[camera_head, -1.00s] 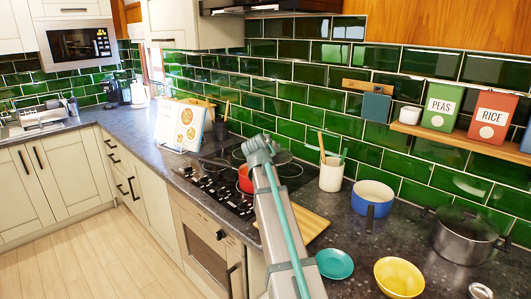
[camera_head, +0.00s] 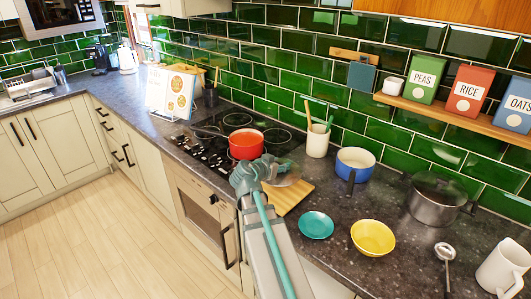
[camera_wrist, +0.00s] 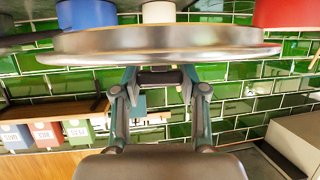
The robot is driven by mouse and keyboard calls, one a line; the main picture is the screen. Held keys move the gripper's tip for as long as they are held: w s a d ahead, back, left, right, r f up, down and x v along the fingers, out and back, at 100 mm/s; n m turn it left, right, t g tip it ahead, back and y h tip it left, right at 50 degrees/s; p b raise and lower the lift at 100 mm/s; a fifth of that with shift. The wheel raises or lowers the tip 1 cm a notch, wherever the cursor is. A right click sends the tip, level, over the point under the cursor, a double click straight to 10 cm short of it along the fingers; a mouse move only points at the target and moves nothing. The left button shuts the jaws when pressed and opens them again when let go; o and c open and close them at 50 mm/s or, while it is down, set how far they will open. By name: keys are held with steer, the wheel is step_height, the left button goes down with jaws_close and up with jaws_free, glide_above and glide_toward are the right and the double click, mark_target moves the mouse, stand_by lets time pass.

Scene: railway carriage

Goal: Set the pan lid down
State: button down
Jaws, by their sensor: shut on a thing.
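In the wrist view, which is upside down, the lid (camera_wrist: 165,40) appears edge-on across the top. My gripper (camera_wrist: 158,76) is shut on its handle there, and the lid looks roughly level. My gripper hides part of the lid in the head view. I cannot tell whether the lid touches the board.
A utensil pot (camera_head: 317,142), a blue pan (camera_head: 355,165), a teal bowl (camera_head: 316,225), a yellow bowl (camera_head: 373,237) and a steel pot (camera_head: 435,203) stand to the right on the dark worktop. The hob (camera_head: 215,145) is to the left. A tile wall and shelf (camera_head: 455,118) are behind.

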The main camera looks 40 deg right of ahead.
steer(key=shift+d, duration=0.15)
steer(key=shift+f+b, duration=0.2)
steer(key=shift+b, duration=0.65)
step_height(320, 180, down, 6)
steer(key=b, duration=0.7)
steer(key=shift+f+b, duration=0.3)
steer(key=c, duration=0.6)
jaws_free()
steer(key=shift+o, duration=0.2)
steer(key=v, duration=1.2)
steer(key=shift+w, duration=0.1)
